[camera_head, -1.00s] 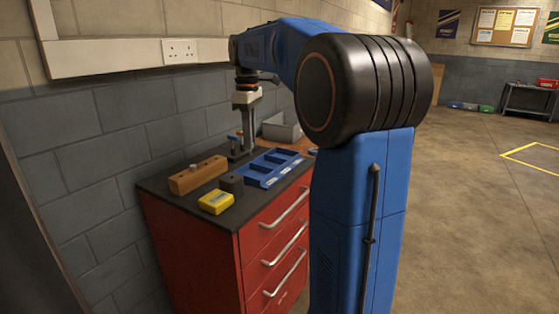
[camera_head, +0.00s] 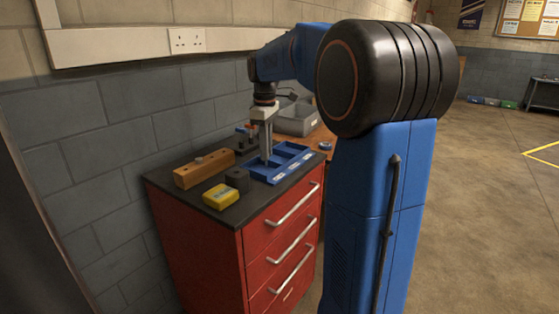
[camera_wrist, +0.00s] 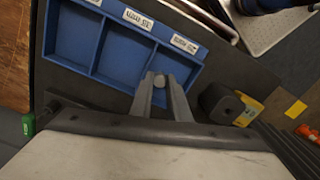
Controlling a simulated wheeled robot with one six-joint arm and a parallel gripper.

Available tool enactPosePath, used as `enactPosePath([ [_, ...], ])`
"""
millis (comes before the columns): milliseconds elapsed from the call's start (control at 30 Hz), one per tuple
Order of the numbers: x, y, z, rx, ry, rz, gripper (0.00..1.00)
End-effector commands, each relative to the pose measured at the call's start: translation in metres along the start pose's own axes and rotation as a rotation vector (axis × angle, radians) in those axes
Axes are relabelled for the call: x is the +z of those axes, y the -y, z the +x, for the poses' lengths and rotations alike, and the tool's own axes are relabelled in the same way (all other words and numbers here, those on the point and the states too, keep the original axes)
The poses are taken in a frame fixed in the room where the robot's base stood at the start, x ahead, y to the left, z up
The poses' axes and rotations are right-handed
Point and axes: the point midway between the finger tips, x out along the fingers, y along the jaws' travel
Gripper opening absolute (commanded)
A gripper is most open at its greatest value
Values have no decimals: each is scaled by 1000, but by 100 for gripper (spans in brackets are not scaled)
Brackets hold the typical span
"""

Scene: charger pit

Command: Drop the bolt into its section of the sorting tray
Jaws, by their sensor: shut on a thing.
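The blue sorting tray (camera_head: 262,174) lies on the dark top of the red cabinet. In the wrist view, the tray (camera_wrist: 97,40) shows three compartments with white labels along one edge; I cannot read them surely. My gripper (camera_head: 266,160) points down over the tray. In the wrist view, my gripper (camera_wrist: 160,88) is shut on a small grey piece, seemingly the bolt (camera_wrist: 158,80). Its fingertips appear over the edge of the tray by the middle and right compartments. I cannot tell their height above it. The bolt is mostly hidden between the fingers.
The brick wall runs close behind the cabinet (camera_head: 281,237).

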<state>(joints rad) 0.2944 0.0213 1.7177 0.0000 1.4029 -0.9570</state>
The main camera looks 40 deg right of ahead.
Motion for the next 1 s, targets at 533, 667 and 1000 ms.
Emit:
enactPosePath([
  [533, 0, 0, 2, 0, 0, 0, 37],
  [667, 0, 0, 2, 0, 0, 0, 37],
  [1000, 0, -1, -25, 3, -2, 0, 37],
])
